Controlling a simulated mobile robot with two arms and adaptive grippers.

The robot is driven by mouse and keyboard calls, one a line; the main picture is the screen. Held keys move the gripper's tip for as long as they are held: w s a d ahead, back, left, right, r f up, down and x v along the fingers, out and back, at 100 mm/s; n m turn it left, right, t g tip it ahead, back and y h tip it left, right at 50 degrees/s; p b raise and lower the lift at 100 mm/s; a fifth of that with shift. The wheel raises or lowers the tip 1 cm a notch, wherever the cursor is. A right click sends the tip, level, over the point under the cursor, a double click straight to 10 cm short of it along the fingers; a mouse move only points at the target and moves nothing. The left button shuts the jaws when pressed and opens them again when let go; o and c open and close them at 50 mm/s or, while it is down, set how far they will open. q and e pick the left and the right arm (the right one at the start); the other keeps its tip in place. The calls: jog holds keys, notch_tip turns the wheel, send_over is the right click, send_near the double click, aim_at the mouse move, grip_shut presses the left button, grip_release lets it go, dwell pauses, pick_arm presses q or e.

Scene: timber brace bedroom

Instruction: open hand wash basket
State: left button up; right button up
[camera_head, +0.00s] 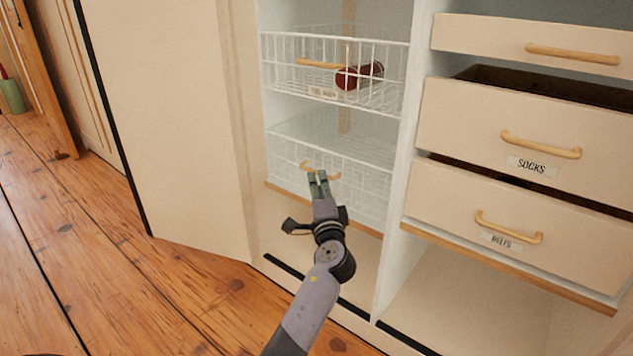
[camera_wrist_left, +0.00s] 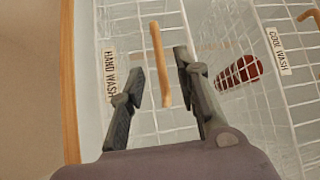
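The hand wash basket (camera_head: 350,183) is the lower white wire basket in the wardrobe, below the cool wash basket. It looks pushed in. Its wooden handle (camera_head: 305,165) shows at its front, partly behind my gripper. In the left wrist view the hand wash basket's label (camera_wrist_left: 109,75) and handle (camera_wrist_left: 159,55) are clear. My left gripper (camera_head: 318,176) is at the handle, and it also shows in the left wrist view (camera_wrist_left: 160,68). Its fingers are apart, one on each side of the handle, with visible gaps. My right gripper is in neither view.
The cool wash basket (camera_head: 385,95) above holds dark red items (camera_head: 358,76). The socks drawer (camera_head: 465,125) and belts drawer (camera_head: 450,195) are at the right, the socks drawer partly out. A large cream door panel (camera_head: 165,110) stands to the left. Wooden floor (camera_head: 110,270) is clear at lower left.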

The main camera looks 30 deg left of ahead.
aim_at(316, 174)
pick_arm(q)
jog(key=shift+b+x, duration=0.55)
jog(key=shift+x, duration=1.75)
grip_shut()
